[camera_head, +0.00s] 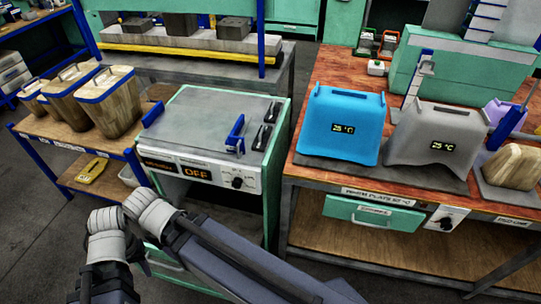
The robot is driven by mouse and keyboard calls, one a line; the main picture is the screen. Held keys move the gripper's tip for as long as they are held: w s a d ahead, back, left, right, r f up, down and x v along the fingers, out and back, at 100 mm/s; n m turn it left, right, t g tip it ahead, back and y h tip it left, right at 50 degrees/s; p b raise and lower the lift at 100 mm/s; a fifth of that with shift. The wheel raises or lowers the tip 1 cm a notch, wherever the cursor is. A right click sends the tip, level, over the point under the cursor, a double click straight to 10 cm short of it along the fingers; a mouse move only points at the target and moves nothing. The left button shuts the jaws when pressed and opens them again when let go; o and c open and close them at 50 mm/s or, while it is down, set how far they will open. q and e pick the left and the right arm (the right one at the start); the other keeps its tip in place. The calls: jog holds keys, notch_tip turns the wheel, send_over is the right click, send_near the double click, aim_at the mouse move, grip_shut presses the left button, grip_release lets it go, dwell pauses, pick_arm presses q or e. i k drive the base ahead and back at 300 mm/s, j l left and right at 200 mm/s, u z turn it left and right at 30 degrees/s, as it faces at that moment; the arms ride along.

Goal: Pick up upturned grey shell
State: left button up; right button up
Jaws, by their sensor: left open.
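The grey shell (436,143) stands on a dark plate on the right-hand bench, with a small "25 °C" display on its front. Its lower edge is wavy and flared. A blue shell (342,125) with the same kind of display stands just left of it, and the two are close together. My left arm folds across the bottom of the view. My left gripper (105,284) is low at the bottom left, open, far from the grey shell and touching neither shell. Its fingertips are hard to make out. My right gripper is not in view.
A press cabinet (189,127) reading "OFF" stands between the left shelf and the right bench (315,183). Several wood-grain shells (112,113) stand on the left shelf. A blue-and-grey upright (411,88) and a wood-grain piece (511,168) crowd the grey shell.

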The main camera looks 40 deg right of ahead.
aim_at(427, 133)
jog(key=z, duration=1.95)
